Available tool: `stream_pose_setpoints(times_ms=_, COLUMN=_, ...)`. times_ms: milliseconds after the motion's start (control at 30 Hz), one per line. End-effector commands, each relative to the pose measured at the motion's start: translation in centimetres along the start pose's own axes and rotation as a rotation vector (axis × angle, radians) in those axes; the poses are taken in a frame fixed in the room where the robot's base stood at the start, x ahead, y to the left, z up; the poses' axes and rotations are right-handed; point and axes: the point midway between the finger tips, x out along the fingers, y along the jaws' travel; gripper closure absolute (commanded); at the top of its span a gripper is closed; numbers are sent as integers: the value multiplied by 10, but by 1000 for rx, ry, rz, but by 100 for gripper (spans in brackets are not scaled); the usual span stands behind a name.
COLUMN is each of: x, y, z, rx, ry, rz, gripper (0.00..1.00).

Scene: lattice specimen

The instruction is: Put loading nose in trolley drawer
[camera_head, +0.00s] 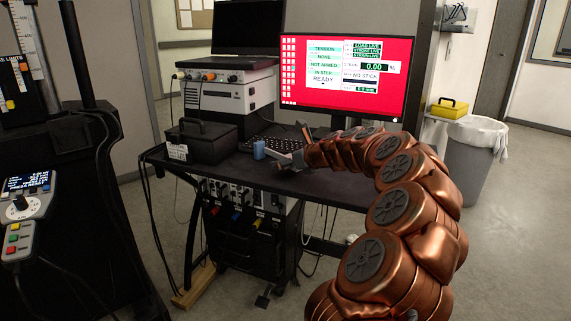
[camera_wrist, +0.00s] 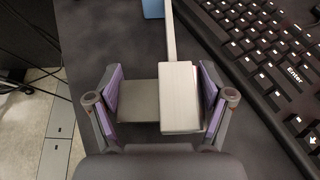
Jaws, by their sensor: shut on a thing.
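The loading nose (camera_wrist: 180,88) is a pale metal block with a long narrow bar running forward and a darker grey plate beside it. It sits between the purple-padded fingers of my gripper (camera_wrist: 158,92), which is shut on it in the wrist view. I cannot pick out the trolley drawer in either view.
A keyboard (camera_wrist: 270,50) lies right of my gripper. A black case (camera_head: 200,142) is at the left, a red-screened monitor (camera_head: 345,75) behind, and a cabled equipment unit (camera_head: 245,235) below.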

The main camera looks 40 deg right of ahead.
Motion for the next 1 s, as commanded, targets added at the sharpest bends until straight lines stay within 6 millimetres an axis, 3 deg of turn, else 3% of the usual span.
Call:
stream_pose_setpoints(times_ms=133, x=0, y=0, z=0, rx=1, ry=-1, rz=0, gripper=77)
stream_pose_setpoints(times_ms=167, x=0, y=0, z=0, rx=0, ry=0, rz=0, gripper=18)
stream_pose_setpoints(times_ms=333, x=0, y=0, z=0, rx=0, ry=0, rz=1, gripper=0)
stream_pose_setpoints(times_ms=733, x=-2, y=0, z=1, rx=0, ry=0, rz=1, gripper=0)
stream_pose_setpoints(times_ms=1000, x=-38, y=0, z=3, rx=2, ry=-2, rz=0, gripper=0)
